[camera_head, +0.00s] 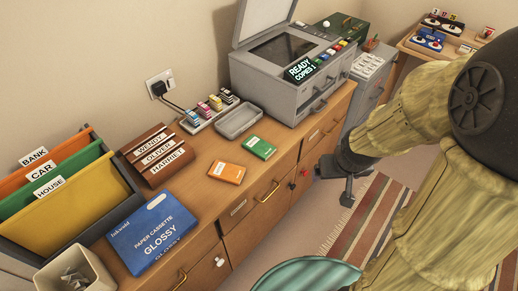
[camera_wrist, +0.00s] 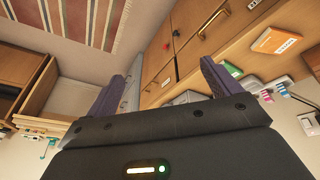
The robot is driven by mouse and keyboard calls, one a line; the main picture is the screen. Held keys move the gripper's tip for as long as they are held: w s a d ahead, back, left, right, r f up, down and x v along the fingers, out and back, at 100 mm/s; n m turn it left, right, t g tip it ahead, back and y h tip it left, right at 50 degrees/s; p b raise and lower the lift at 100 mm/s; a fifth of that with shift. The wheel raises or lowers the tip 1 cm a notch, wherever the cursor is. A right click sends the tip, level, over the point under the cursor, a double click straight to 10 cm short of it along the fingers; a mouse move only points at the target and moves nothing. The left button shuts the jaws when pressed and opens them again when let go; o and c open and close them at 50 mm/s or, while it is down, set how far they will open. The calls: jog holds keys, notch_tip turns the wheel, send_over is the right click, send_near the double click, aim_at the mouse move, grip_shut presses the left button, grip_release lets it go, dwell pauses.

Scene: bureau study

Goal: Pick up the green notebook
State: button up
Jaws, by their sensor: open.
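The green notebook (camera_head: 259,147) lies flat on the wooden cabinet top, near its front edge, right of an orange notebook (camera_head: 226,172). In the wrist view the green notebook (camera_wrist: 233,69) shows only partly, beside my right-hand finger, which hides some of it. My gripper (camera_head: 336,180) is open and empty. It hangs in front of the cabinet's drawers, to the right of the green notebook and apart from it. In the wrist view both fingers (camera_wrist: 163,70) are spread, with drawer fronts beyond them.
A grey copier (camera_head: 290,95) stands behind and right of the notebook, and a grey tray (camera_head: 239,120) lies behind it. A blue paper box (camera_head: 150,232), a name-labelled wooden rack (camera_head: 157,154) and coloured folders (camera_head: 75,205) fill the left. Drawer handles and knobs stick out in front.

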jog(key=w+a+f+n+t+y+b, duration=0.3)
jog(key=w+f+n+y+b, duration=0.1)
jog(key=w+f+y+b, duration=0.1)
jog(key=w+a+f+n+t+y+b, duration=0.2)
jog(key=w+a+f+n+y+b, duration=0.2)
jog(key=w+f+y, duration=0.3)
jog(key=shift+w+f+n+t+y+b, duration=0.4)
jog(key=shift+w+f+n+b, duration=0.2)
jog(key=shift+f+b, duration=0.5)
jog(key=shift+f, duration=0.15)
send_near(262, 147)
jog(key=x, duration=0.3)
jog(key=r+b+x, duration=0.1)
jog(key=shift+a, duration=0.4)
jog(key=x, duration=0.2)
jog(key=f+x, duration=0.1)
jog(key=x, duration=0.2)
jog(key=shift+w+a+f+b, duration=0.1)
jog(key=shift+b, duration=0.25)
jog(key=shift+d, duration=0.2)
